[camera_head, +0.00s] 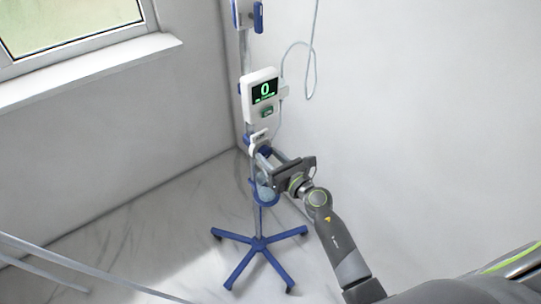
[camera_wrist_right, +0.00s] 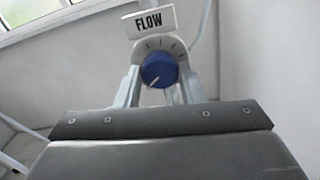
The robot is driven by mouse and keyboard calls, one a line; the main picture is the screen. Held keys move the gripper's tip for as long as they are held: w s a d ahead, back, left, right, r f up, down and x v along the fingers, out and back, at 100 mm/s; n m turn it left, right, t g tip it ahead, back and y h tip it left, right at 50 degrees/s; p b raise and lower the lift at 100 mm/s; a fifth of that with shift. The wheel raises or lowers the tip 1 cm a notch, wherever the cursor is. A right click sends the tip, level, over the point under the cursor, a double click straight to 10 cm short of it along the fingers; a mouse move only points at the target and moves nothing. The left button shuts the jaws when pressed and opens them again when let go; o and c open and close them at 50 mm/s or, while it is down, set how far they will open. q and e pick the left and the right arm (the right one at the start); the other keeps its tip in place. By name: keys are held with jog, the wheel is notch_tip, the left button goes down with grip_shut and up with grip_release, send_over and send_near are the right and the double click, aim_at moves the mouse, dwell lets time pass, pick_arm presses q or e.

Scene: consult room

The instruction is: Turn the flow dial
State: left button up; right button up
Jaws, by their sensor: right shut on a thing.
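The flow dial (camera_wrist_right: 159,70) is a blue knob with a white pointer line, below a white plate marked FLOW (camera_wrist_right: 149,22). The pointer slants toward the lower left of the right wrist view. My right gripper (camera_wrist_right: 160,88) has a finger on each side of the dial and is shut on it. My left gripper is not in view.
The blue-and-grey stand (camera_head: 260,243) has a wheeled, spread base on the marble floor. A thin tube (camera_head: 309,70) loops beside the pump near the wall. A window sill (camera_head: 90,68) is at the upper left.

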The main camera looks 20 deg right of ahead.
jog(key=m+p, duration=0.2)
jog(key=m, duration=0.1)
jog(key=shift+r+m, duration=0.1)
jog(key=shift+m, duration=0.3)
jog(key=m+p, duration=0.2)
jog(key=m, duration=0.2)
jog(key=shift+m, duration=0.3)
jog(key=m+p, duration=0.2)
jog(key=m, duration=0.2)
jog(key=shift+m+p, duration=0.95)
jog(key=shift+m, duration=0.95)
jog(key=o, duration=1)
